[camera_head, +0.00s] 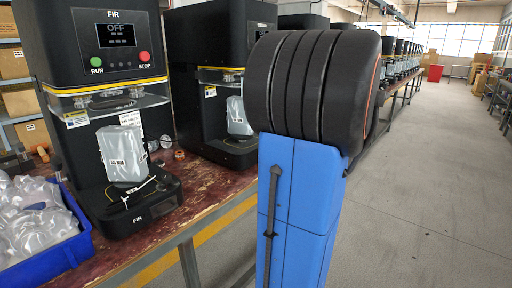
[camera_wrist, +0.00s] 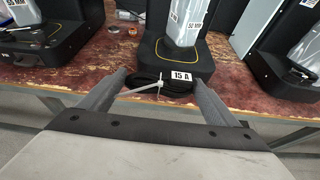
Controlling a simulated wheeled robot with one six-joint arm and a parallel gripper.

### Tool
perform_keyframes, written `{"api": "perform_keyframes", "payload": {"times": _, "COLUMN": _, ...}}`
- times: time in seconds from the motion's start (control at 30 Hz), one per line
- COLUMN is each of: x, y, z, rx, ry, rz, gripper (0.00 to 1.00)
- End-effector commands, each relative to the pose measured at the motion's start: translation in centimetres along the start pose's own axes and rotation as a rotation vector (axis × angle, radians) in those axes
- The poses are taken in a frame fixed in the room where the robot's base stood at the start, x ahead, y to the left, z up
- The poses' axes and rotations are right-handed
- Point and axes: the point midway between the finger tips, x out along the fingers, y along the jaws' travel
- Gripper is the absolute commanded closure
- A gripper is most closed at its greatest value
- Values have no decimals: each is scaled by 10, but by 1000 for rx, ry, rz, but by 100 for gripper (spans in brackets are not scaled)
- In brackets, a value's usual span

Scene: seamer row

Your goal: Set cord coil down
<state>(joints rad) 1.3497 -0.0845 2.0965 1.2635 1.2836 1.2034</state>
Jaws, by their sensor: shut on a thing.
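The black cord coil (camera_wrist: 150,88), bound with a white tie and bearing a white "15 A" label, shows in the wrist view. My gripper (camera_wrist: 159,88) is shut on it, with one grey finger at each side. The coil appears over the front edge of the worn red-brown bench (camera_wrist: 95,85), before the black base of a machine (camera_wrist: 175,62). I cannot tell whether it touches the bench. In the head view my blue arm blocks the middle, and neither the gripper nor the coil can be seen.
Black seaming machines line the bench; the nearest (camera_head: 105,45) shows "OFF" and holds a silver pouch (camera_head: 121,154). A blue bin (camera_head: 55,250) of clear plastic pieces stands at the left. The aisle floor (camera_head: 430,170) at the right is open.

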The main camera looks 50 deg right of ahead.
Motion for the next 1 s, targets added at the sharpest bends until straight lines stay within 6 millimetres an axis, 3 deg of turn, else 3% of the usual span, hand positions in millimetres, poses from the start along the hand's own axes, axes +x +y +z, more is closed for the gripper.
{"api": "perform_keyframes", "payload": {"times": 0.93, "x": 170, "y": 1, "z": 70, "rx": -1, "ry": -1, "rz": 4, "gripper": 47}}
{"api": "perform_keyframes", "payload": {"times": 1.0, "x": 174, "y": 0, "z": 61, "rx": 2, "ry": 1, "rz": 1, "gripper": 47}}
